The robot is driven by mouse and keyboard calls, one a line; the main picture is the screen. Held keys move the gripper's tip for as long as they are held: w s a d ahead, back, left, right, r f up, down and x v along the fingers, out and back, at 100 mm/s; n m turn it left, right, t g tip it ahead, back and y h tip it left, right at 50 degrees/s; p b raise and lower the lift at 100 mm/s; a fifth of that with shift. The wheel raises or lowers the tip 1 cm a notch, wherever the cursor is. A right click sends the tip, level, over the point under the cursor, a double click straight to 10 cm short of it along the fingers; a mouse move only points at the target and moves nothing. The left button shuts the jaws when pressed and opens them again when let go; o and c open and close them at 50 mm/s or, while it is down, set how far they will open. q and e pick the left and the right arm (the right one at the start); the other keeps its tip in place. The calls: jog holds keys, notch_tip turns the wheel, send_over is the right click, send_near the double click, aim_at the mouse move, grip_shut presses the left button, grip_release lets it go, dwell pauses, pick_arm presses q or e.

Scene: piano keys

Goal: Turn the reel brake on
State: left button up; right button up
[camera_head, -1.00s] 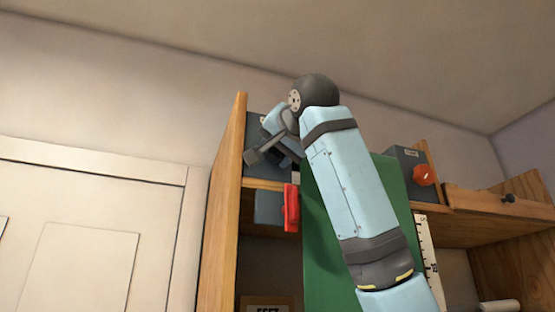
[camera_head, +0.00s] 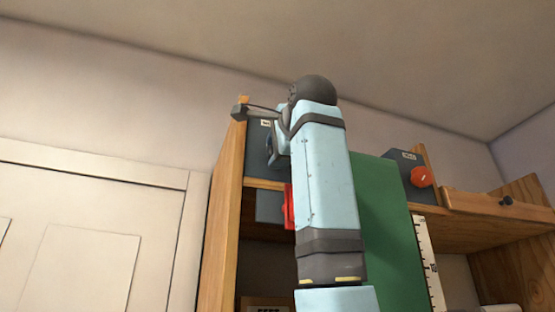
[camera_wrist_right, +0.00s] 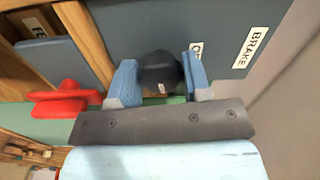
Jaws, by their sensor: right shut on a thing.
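The brake control is a round black knob (camera_wrist_right: 160,70) on a dark blue-grey panel (camera_wrist_right: 140,18), with a white BRAKE label (camera_wrist_right: 257,48) and a partly covered label beginning with O (camera_wrist_right: 196,47) beside it. My right gripper (camera_wrist_right: 158,76) has its two blue fingers on either side of the knob and is shut on it. A small pale mark shows on the knob's lower side. In the head view the same panel (camera_head: 258,150) is at the shelf's upper left, and my right arm hides the knob. My left gripper is in neither view.
A red handle (camera_wrist_right: 62,100) on a blue-grey box sits beside the panel; it also shows in the head view (camera_head: 289,206). A wooden side wall (camera_head: 222,220) stands left of the panel. A box with a red-orange knob (camera_head: 422,177) and a green board (camera_head: 380,210) are to the right.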

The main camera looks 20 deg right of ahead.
jog(key=shift+m, duration=0.6)
jog(key=o, duration=0.9)
jog(key=shift+s, duration=0.1)
jog(key=s+b, duration=0.3)
jog(key=s, duration=1)
jog(key=shift+s+d+b, duration=0.3)
jog(key=shift+s+b, duration=0.1)
